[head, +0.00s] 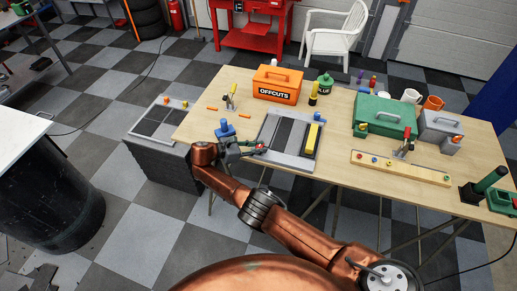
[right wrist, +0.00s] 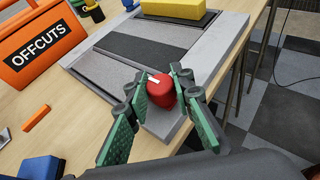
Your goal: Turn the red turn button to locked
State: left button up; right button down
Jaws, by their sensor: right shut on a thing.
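The red turn button (right wrist: 161,92) stands at the near corner of a grey panel (head: 301,164) on the wooden table. A short white mark shows on top of the button, pointing toward the upper left in the right wrist view. My right gripper (head: 256,148) reaches in over the front table edge, and its green-padded fingers (right wrist: 164,82) are shut on the button, one on each side. In the head view the button (head: 261,147) is small and partly covered by the fingers. My left gripper is not in view.
A yellow block (head: 313,138) lies on the panel's right side. An orange OFFCUTS box (head: 277,84) stands behind, and a blue object (head: 225,130) sits just left of the gripper. Green and grey boxes (head: 384,115) stand to the right. A wooden strip with knobs (head: 400,167) lies nearer the front.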

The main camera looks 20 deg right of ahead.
aim_at(259, 146)
jog(key=c, duration=1.7)
grip_release()
jog(key=shift+o, duration=0.2)
jog(key=shift+r, duration=0.1)
notch_tip(259, 146, up, 10)
jog(key=shift+f, duration=0.1)
